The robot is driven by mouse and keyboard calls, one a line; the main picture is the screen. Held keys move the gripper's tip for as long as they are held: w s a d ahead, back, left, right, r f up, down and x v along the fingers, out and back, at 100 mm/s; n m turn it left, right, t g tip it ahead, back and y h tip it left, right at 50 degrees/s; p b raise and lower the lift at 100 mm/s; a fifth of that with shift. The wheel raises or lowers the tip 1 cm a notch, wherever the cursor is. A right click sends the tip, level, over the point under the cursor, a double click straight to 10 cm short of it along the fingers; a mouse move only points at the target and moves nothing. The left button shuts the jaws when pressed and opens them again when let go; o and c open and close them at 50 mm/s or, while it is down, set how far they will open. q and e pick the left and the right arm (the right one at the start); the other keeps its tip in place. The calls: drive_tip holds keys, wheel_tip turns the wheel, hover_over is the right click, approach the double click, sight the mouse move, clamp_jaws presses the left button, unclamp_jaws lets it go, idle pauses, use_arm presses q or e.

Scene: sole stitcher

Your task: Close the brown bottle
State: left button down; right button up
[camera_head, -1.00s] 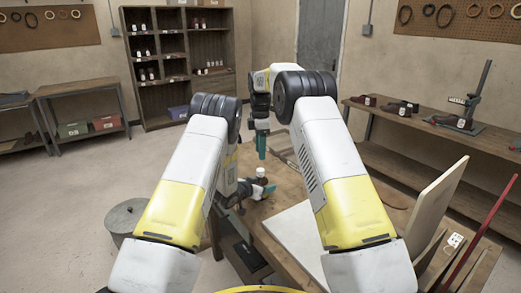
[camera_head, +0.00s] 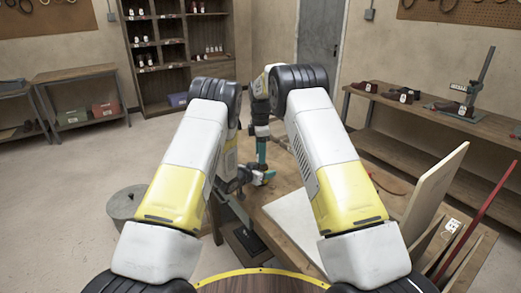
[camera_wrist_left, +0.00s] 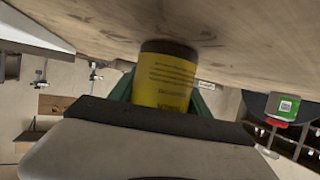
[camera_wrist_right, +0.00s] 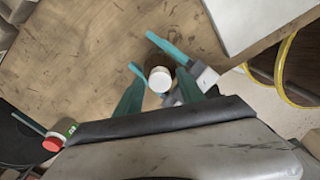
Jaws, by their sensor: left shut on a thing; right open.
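My left gripper (camera_head: 257,178) is shut on the brown bottle, low over the wooden table (camera_head: 272,208). In the left wrist view the brown bottle (camera_wrist_left: 165,78) shows a yellow label with dark print between the fingers. My right gripper (camera_head: 262,157) points down from above and is open. In the right wrist view, a white cap (camera_wrist_right: 160,80) sits at the bottle's top, between the right gripper's (camera_wrist_right: 157,72) teal fingers. Whether the fingers touch the cap, and whether it is seated, I cannot tell. In the head view the grippers hide the bottle.
A white board (camera_head: 292,218) lies on the table to the right. A red-capped container with a green label (camera_wrist_right: 55,142) shows at the left of the right wrist view. A grey drum (camera_head: 124,204) stands on the floor left of the table.

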clamp_jaws()
drive_tip(key=m, duration=1.2)
drive_tip(key=shift+m, duration=0.3)
drive_tip(key=m, duration=1.1)
drive_tip(key=shift+m, duration=0.3)
drive_tip(key=m, duration=0.3)
drive_tip(key=shift+o, duration=0.3)
unclamp_jaws()
